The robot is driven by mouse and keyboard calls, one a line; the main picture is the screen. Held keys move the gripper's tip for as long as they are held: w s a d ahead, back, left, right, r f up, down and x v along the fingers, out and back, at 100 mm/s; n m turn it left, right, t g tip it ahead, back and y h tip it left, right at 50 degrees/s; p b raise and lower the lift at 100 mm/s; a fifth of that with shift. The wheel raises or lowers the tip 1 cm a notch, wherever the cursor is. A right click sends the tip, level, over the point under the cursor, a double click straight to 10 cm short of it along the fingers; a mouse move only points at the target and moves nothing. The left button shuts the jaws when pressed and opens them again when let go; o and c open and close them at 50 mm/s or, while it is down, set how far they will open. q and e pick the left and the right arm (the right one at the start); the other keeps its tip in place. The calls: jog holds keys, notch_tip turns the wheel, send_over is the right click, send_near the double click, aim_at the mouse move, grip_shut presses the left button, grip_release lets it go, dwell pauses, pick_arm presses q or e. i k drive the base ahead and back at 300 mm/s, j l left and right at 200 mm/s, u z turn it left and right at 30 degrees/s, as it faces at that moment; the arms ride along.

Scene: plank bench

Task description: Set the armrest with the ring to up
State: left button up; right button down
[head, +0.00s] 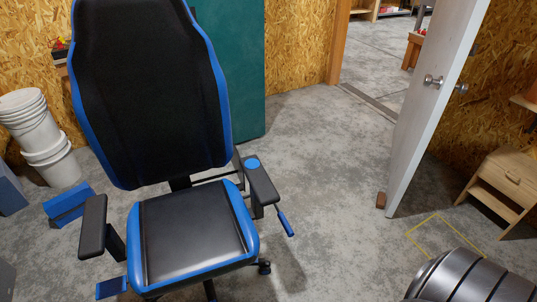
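An office chair with a black back (150,90) and a black, blue-edged seat (195,225) stands left of the middle. Its right armrest (263,185) is a black pad with a round blue mark (253,164) near its back end; I cannot tell whether this is a ring or a filled disc. A blue-handled lever (286,222) sticks out beside that armrest. The left armrest (93,225) is plain black, and a blue paddle (112,288) shows below it. Neither of my grippers is in view; a dark part of my arm fills the bottom right corner.
A wooden drawer unit (505,185) is at the right edge. White buckets (40,135) and a blue box (68,205) are at the left. Floor between chair and door is clear.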

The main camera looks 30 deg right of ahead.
aim_at(266, 194)
jog(key=z, duration=1)
